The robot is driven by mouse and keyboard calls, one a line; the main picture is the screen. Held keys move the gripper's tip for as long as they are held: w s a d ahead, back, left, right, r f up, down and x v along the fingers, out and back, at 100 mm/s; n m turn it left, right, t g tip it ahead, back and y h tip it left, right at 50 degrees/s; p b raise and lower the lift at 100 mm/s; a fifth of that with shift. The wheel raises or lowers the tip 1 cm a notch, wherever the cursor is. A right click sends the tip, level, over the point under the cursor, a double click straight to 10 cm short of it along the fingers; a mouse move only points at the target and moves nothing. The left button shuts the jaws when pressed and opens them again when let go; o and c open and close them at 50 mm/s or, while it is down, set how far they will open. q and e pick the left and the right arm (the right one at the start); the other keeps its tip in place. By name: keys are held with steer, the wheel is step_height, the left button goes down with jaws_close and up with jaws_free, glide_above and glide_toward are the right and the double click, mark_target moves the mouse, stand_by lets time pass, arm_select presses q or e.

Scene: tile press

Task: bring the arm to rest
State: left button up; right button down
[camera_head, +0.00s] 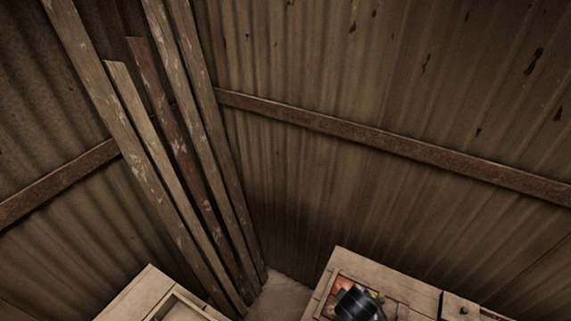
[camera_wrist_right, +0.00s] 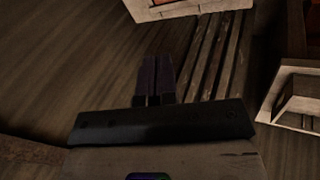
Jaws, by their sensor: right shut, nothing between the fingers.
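My right gripper (camera_wrist_right: 158,80) shows in the right wrist view. Its two dark fingers are side by side, shut, with nothing between them. It hangs in open air, apart from the things around it. My left gripper is in neither view. No object is held.
In the head view, a wooden box (camera_head: 402,288) at the bottom right has a dark rounded shape over its opening, unclear what. Another wooden box (camera_head: 136,292) stands bottom left. Tall planks (camera_head: 150,150) lean in the corner of corrugated walls (camera_head: 400,70). Bare floor shows between the boxes.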

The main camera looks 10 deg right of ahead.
steer(key=s+a+r+m+t+y, duration=0.3)
steer(key=s+a+r+m, duration=0.1)
steer(key=s+r, duration=0.7)
steer(key=s+d+f+m+g+p, duration=0.1)
steer(key=s+f+g, duration=0.3)
steer(key=s, duration=1)
step_height(320, 180, down, 3)
steer(key=shift+s+m, duration=0.3)
steer(key=shift+m, duration=0.1)
steer(key=shift+d, duration=0.1)
